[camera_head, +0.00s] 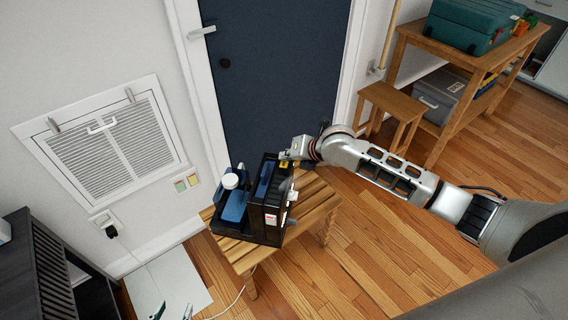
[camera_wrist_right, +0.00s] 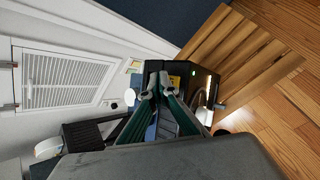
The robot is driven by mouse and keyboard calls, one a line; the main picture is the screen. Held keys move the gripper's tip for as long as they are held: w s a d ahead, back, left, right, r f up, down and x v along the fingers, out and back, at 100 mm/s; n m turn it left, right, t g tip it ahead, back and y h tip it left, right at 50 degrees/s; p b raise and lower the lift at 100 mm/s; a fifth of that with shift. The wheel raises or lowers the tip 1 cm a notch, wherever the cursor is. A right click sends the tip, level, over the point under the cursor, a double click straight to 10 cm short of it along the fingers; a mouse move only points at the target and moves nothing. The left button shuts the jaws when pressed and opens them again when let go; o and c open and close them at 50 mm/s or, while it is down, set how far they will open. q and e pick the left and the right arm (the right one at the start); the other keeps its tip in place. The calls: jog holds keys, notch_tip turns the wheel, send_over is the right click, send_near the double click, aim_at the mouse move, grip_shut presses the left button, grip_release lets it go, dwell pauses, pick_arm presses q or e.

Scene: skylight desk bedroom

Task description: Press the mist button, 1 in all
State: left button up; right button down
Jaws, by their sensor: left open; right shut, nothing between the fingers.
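A black device (camera_head: 262,225) stands on a small wooden table (camera_head: 318,205), with a blue part and a white round cap (camera_head: 231,181) on its left side. White parts and a small red-marked label show on its front. In the right wrist view the device (camera_wrist_right: 207,88) has a yellow patch and a small green light. I cannot tell which part is the mist button. My right gripper (camera_head: 291,157) is at the device's top back corner; its fingertips (camera_wrist_right: 159,88) are together and empty, and contact is unclear. My left gripper (camera_head: 173,312) is open and empty, its tips at the bottom edge.
A dark door (camera_head: 275,70) and a wall vent (camera_head: 112,140) are behind the table. A wooden stool (camera_head: 393,108) and a workbench with a teal toolbox (camera_head: 470,22) stand at the right. A dark slatted unit (camera_head: 50,265) is at the left. A white cable trails from the table.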

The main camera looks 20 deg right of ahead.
jog(key=shift+f, duration=0.15)
dwell(0.6)
jog(key=shift+f, duration=0.3)
jog(key=shift+f, duration=0.35)
dwell(0.7)
dwell(0.3)
jog(key=shift+r+p, duration=0.65)
jog(key=shift+r, duration=0.1)
